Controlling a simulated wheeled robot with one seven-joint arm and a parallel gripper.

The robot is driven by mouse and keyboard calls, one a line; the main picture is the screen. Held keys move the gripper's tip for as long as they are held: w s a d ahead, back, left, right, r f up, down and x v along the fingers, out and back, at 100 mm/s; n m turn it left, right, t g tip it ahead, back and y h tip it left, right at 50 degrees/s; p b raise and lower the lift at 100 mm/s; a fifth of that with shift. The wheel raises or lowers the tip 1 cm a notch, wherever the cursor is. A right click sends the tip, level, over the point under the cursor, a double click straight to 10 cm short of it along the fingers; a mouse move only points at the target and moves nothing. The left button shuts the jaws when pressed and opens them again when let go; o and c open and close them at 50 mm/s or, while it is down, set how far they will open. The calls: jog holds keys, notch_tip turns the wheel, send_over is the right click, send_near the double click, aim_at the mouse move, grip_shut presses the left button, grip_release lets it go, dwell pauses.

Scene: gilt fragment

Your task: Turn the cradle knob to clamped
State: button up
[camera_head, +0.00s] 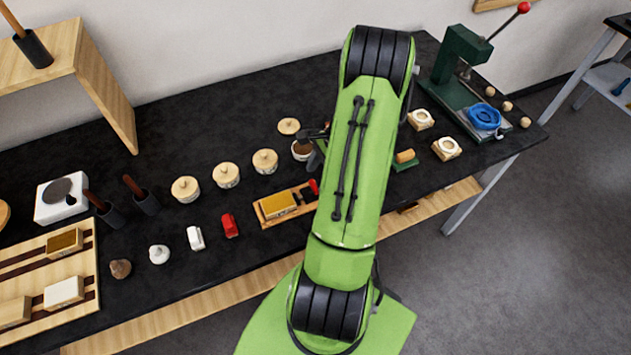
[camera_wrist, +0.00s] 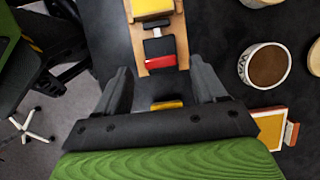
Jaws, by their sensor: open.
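The cradle (camera_head: 263,217) is a light wooden holder on the black bench, with a gold-yellow block (camera_head: 279,205) in it. Its knob (camera_head: 313,187), red with a dark part beside it, is at the cradle's right end. In the wrist view the cradle (camera_wrist: 182,42) runs down from the top edge, and the red of the knob (camera_wrist: 160,62) lies crosswise at its near end. My gripper (camera_wrist: 163,84) is open and empty, its fingers apart below the knob in that view. No contact with the knob shows. In the head view my arm mostly hides the gripper.
A cup of brown contents (camera_wrist: 268,66) stands right of the cradle in the wrist view. Lidded pots (camera_head: 226,175) stand behind it. A red block (camera_head: 229,225) and a white block (camera_head: 195,238) lie to its left. A green press (camera_head: 460,65) stands at the bench's right end.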

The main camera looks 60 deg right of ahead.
aim_at(314, 184)
jog(key=x, duration=0.2)
jog(key=shift+w+f, duration=0.1)
jog(key=shift+f, duration=0.3)
jog(key=c, duration=1.1)
jog(key=shift+o, duration=0.2)
jog(key=shift+n, duration=0.3)
jog(key=n+g, duration=0.1)
jog(key=n, duration=0.2)
jog(key=shift+w+n+g, duration=0.15)
jog(key=shift+n+g, duration=0.25)
jog(key=n, duration=0.2)
jog(key=n+g, duration=0.1)
jog(key=n, duration=0.1)
jog(key=shift+w+n+g, duration=0.15)
jog(key=shift+n+g, duration=0.15)
jog(key=n, duration=0.2)
jog(key=n+g+b, duration=0.1)
jog(key=n, duration=0.1)
jog(key=shift+w+a+g, duration=0.1)
jog(key=shift+g, duration=0.2)
jog(key=n, duration=0.2)
jog(key=n+g+h, duration=0.1)
jog(key=n, duration=0.1)
jog(key=shift+n+h+b, duration=0.3)
jog(key=shift+b, duration=0.1)
